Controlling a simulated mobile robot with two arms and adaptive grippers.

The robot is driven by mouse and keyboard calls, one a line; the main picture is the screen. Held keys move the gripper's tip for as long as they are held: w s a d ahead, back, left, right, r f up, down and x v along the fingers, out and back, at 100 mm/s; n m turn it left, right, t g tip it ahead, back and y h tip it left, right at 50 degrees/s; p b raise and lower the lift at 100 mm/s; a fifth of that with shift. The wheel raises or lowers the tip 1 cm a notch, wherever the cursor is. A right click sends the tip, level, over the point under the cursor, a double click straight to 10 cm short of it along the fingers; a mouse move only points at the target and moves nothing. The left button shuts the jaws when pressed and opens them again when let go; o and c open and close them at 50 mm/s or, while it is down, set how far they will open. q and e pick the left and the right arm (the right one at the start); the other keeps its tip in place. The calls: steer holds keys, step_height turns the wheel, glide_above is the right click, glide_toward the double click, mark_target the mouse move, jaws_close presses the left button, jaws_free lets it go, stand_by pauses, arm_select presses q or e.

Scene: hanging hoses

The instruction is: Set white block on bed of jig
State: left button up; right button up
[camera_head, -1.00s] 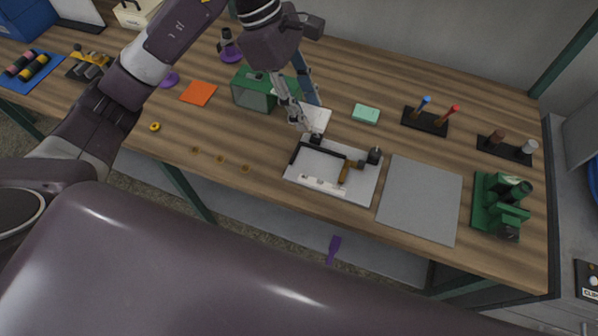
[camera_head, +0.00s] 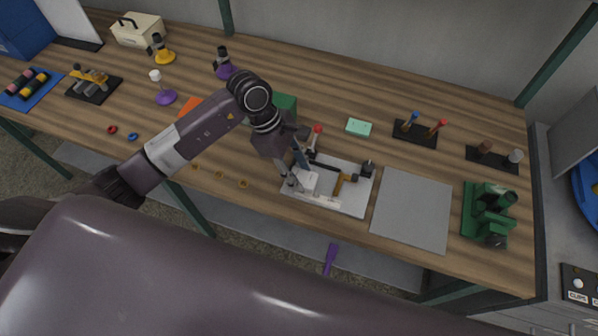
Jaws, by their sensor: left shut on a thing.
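The jig (camera_head: 350,203) is a pale grey plate near the front edge of the table, with a dark post, a black bar and an orange-brown piece on it. My left gripper (camera_head: 301,179) reaches down over the left part of the jig. It is shut on the white block (camera_head: 309,181), which is partly hidden by the fingers. The block is over or on the jig's bed; I cannot tell whether it touches. A red-tipped lever (camera_head: 317,130) stands up just behind the gripper. My right gripper is not in view.
A flat grey plate (camera_head: 412,208) lies right of the jig, with a green fixture (camera_head: 488,212) beyond it. A mint block (camera_head: 358,127) and a black peg stand (camera_head: 415,134) lie behind. A green box (camera_head: 285,106) is partly hidden by my arm.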

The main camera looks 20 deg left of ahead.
arm_select(q)
steer(key=shift+s+f, duration=0.1)
steer(key=shift+f, duration=0.75)
steer(key=o, duration=0.8)
steer(key=shift+o, duration=1)
steer(key=shift+r, duration=0.2)
steer(key=shift+a+r, duration=0.2)
steer(key=shift+r, duration=0.05)
steer(key=b+v, duration=0.2)
steer(key=v, duration=0.9)
steer(key=shift+r+b, duration=0.2)
steer(key=shift+b, duration=0.15)
